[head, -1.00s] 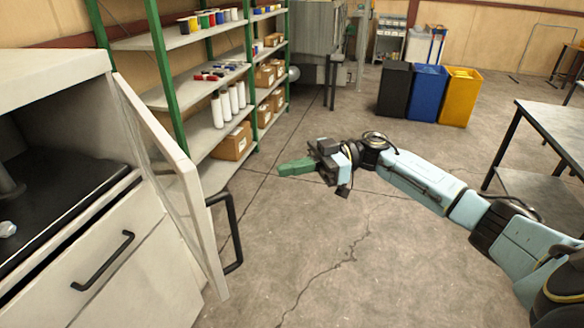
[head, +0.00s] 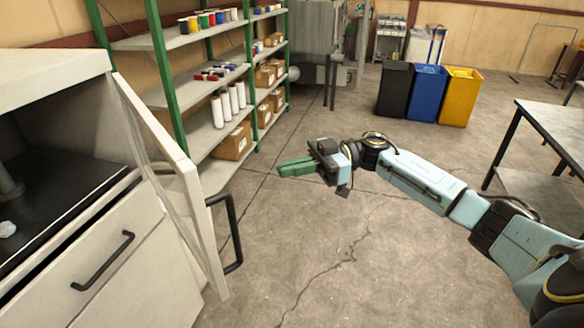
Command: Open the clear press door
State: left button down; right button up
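The clear press door (head: 168,152) stands swung open at the left, with a white frame around a see-through pane. Its black handle (head: 232,234) is on the door's right side. The white press cabinet (head: 60,200) behind it has an open cavity with a dark bed inside. My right gripper (head: 283,168), with green fingers, hangs over the floor to the right of the door, apart from the handle. The fingers overlap in this view, so I cannot tell whether they are open or shut; nothing shows between them. My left gripper is not in view.
A green-posted shelf (head: 206,134) with bottles, boxes and spools stands behind the door. Black, blue and yellow bins (head: 460,96) stand at the back. The floor between is clear.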

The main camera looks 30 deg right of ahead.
jog(key=shift+o, duration=1.1)
jog(key=b+v, duration=0.3)
jog(key=v, duration=1)
jog(key=shift+d, duration=0.2)
jog(key=shift+r, duration=0.1)
